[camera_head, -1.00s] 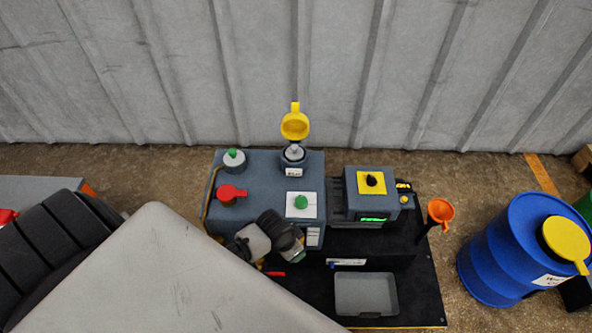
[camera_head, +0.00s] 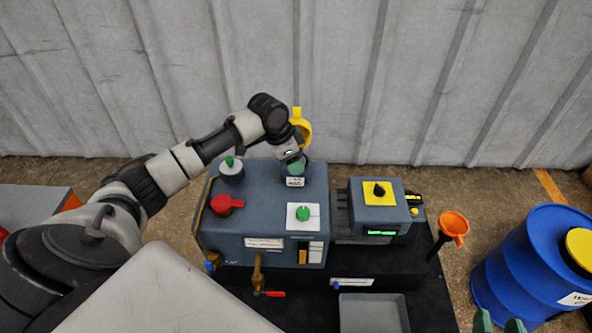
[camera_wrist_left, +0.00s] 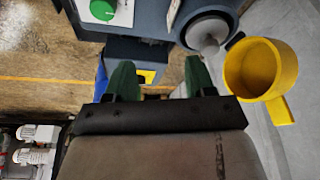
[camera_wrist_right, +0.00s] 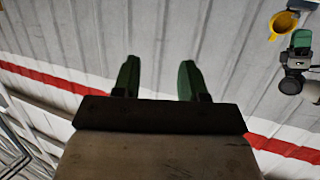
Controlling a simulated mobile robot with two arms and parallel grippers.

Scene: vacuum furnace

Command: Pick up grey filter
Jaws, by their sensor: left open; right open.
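The grey filter (camera_wrist_left: 209,43) sits in the round port on top of the blue-grey machine (camera_head: 258,215). The yellow cap (camera_head: 304,128) stands open behind the port and also shows in the left wrist view (camera_wrist_left: 264,70). My left gripper (camera_head: 295,166) is over the port, its green fingers (camera_wrist_left: 160,76) open. In its wrist view the filter lies beyond and right of the fingers, not between them. My right gripper (camera_head: 498,323) is open and empty at the lower right.
A grey tray (camera_head: 372,314) lies in front. An orange funnel (camera_head: 454,225) and blue barrel (camera_head: 530,265) stand right.

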